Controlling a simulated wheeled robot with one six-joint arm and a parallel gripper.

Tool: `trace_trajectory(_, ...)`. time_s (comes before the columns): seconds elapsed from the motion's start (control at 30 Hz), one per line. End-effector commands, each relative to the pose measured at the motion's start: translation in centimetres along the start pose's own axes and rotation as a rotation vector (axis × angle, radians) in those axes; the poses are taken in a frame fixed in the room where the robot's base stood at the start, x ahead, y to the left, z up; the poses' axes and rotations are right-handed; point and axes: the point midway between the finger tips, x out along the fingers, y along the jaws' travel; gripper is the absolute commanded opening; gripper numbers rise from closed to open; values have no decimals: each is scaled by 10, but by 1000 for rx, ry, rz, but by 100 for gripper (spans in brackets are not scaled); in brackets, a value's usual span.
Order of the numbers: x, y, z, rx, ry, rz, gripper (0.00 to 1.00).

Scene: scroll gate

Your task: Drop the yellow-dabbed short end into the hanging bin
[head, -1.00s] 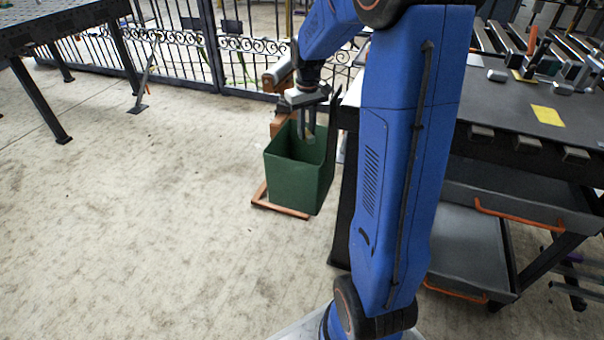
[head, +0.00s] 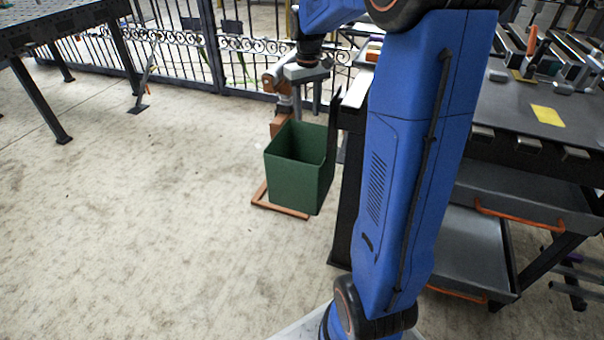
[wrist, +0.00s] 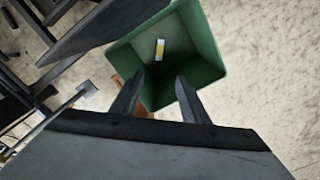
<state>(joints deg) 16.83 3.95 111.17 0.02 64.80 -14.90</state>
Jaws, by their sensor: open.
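The green hanging bin (head: 300,180) is at the side of the dark workbench, its open top facing up. It also shows in the wrist view (wrist: 208,42), seen from above. Inside it lies a short pale piece with a yellow dab, the short end (wrist: 160,48). In the head view the bin's inside is too dark to show it. My gripper (head: 306,106) is open and empty. It is above the bin and toward its far side, and its two fingers show apart in the wrist view (wrist: 156,92).
The dark workbench (head: 512,110) stands at right, with a yellow patch (head: 547,116), clamps and tools on top. A wooden frame (head: 282,206) is at the floor beneath the bin. An iron gate (head: 180,62) is behind.

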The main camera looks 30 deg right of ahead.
Motion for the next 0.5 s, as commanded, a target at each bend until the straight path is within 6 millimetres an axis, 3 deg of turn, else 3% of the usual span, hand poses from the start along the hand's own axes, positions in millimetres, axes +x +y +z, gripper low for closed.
trace_trajectory(0.3,-63,0,-1,0,2,1,41)
trace_trajectory(0.5,-89,0,0,0,0,0,41)
